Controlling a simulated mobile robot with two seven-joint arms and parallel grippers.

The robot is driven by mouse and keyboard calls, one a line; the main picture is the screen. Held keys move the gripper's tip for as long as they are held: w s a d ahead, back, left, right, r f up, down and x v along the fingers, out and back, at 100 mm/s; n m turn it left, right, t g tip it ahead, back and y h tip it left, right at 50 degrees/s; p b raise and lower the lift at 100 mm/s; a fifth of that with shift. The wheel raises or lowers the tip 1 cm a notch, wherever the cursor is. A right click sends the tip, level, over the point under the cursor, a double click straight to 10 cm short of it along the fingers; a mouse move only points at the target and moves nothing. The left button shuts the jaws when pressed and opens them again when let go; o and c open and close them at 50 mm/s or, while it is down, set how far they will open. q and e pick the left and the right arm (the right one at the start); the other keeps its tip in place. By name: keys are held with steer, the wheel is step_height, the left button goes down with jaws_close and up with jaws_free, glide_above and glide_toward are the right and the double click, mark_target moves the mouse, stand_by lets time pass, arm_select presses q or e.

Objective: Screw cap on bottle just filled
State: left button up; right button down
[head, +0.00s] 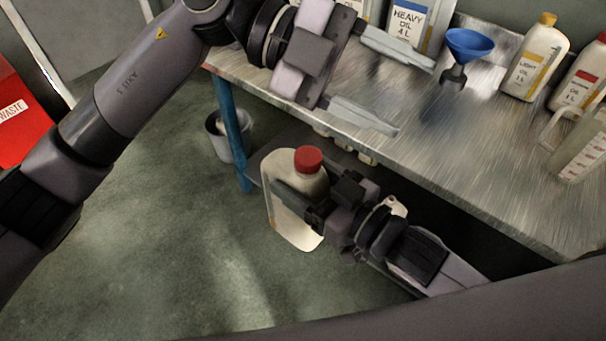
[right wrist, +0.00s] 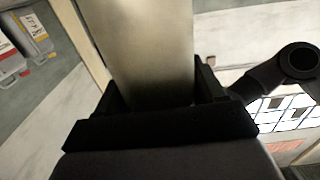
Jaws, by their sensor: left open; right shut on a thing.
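A cream bottle (head: 292,217) with a red cap (head: 308,159) on its top is held in front of the table, tilted slightly. My right gripper (head: 300,200) is shut on the bottle's body. In the right wrist view the bottle (right wrist: 150,50) fills the space between the fingers. My left gripper (head: 385,85) is open and empty above the table's left end, up and to the right of the red cap and apart from it. The cap sits on the bottle's neck; whether it is screwed tight cannot be told.
The metal table (head: 460,140) carries a blue funnel (head: 468,45), a heavy oil container (head: 408,22), a light oil bottle (head: 535,60), a red-labelled bottle (head: 582,80) and a measuring jug (head: 582,150). A bucket (head: 217,135) stands by the blue table leg (head: 232,130). A red waste bin (head: 20,115) is far left.

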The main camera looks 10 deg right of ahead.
arm_select(q)
step_height(320, 180, down, 4)
steer(key=a+t+y, duration=0.2)
steer(key=t+y, duration=0.1)
steer(key=y, duration=0.4)
steer(key=n+t+y, duration=0.3)
steer(key=t+y, duration=0.1)
steer(key=y, duration=0.1)
glide_above(308, 156)
steer(key=shift+s+d, duration=0.25)
steer(key=shift+d, duration=0.2)
steer(key=shift+w+a+r+y, duration=0.2)
steer(key=shift+w+a+y, duration=0.15)
steer(key=shift+a+y, duration=0.1)
steer(key=shift+f, duration=4.05)
